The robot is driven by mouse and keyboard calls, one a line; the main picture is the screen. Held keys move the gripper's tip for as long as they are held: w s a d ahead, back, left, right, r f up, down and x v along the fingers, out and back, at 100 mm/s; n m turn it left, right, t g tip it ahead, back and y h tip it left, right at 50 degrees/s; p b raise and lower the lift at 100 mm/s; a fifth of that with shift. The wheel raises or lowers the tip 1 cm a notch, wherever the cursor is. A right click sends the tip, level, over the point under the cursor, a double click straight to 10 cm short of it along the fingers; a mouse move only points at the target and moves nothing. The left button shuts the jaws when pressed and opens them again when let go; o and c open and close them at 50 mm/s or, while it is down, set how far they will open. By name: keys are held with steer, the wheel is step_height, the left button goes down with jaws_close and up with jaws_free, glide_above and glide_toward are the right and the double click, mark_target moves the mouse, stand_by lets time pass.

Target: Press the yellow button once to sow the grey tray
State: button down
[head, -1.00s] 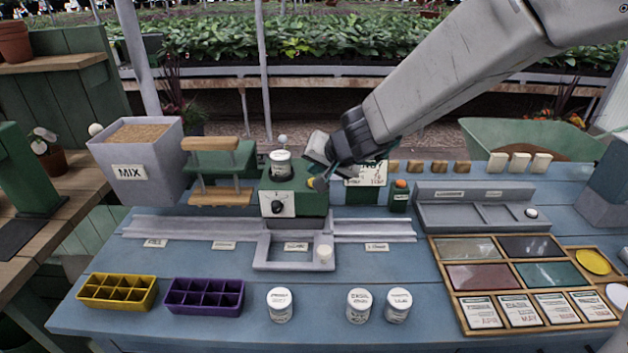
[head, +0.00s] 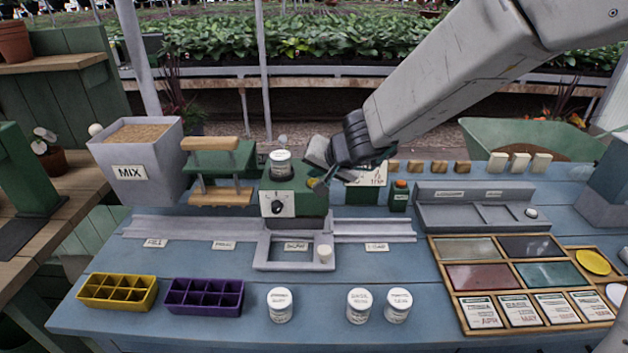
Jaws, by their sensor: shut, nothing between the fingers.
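The green seeder machine (head: 285,200) stands at the middle back of the table, with a dial on a white front panel. A small spot of yellow, apparently the yellow button (head: 311,183), shows at its upper right edge, mostly hidden by my gripper. My gripper (head: 319,184) is shut and empty, with its tips at or close to the button; I cannot tell whether they touch. A grey open frame (head: 262,250) with a white knob lies in front of the machine at the rails. I cannot make out a separate grey tray in it.
A lidded jar (head: 280,160) sits on the machine. A green box with an orange top (head: 400,192) stands to its right. A yellow tray (head: 117,291), a purple tray (head: 204,296) and white jars (head: 359,306) stand at the front. Grey rails (head: 180,227) cross the table.

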steer(key=shift+f, duration=0.55)
stand_by(0.7)
steer(key=shift+r, duration=1)
steer(key=shift+r, duration=2.5)
